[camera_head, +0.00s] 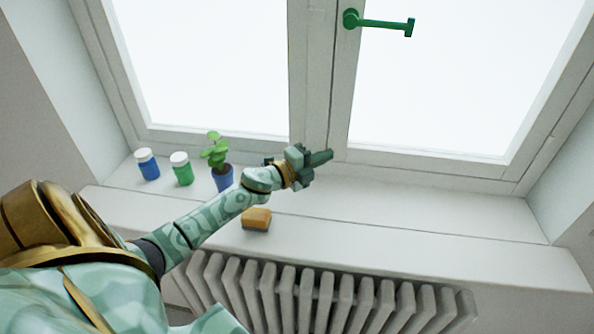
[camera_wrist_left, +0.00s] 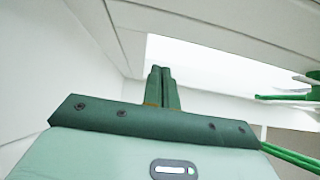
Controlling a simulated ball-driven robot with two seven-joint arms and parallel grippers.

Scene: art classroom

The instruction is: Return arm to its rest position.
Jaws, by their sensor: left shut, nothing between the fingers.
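My left arm comes in from the left in the head view and reaches over the windowsill. My left gripper (camera_head: 321,158) is in front of the lower end of the window's middle post, pointing right. Its fingers are shut with nothing between them. The left wrist view also shows the shut fingers (camera_wrist_left: 162,88) side by side, with the bright window pane behind them. My right gripper is in neither view.
On the sill (camera_head: 400,212) stand a blue jar (camera_head: 149,168), a green jar (camera_head: 183,174) and a plant in a blue pot (camera_head: 222,180). An orange sponge (camera_head: 256,220) lies near the front edge. A radiator (camera_head: 330,299) is below. A green window handle (camera_head: 385,24) is above. The sill's right side is clear.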

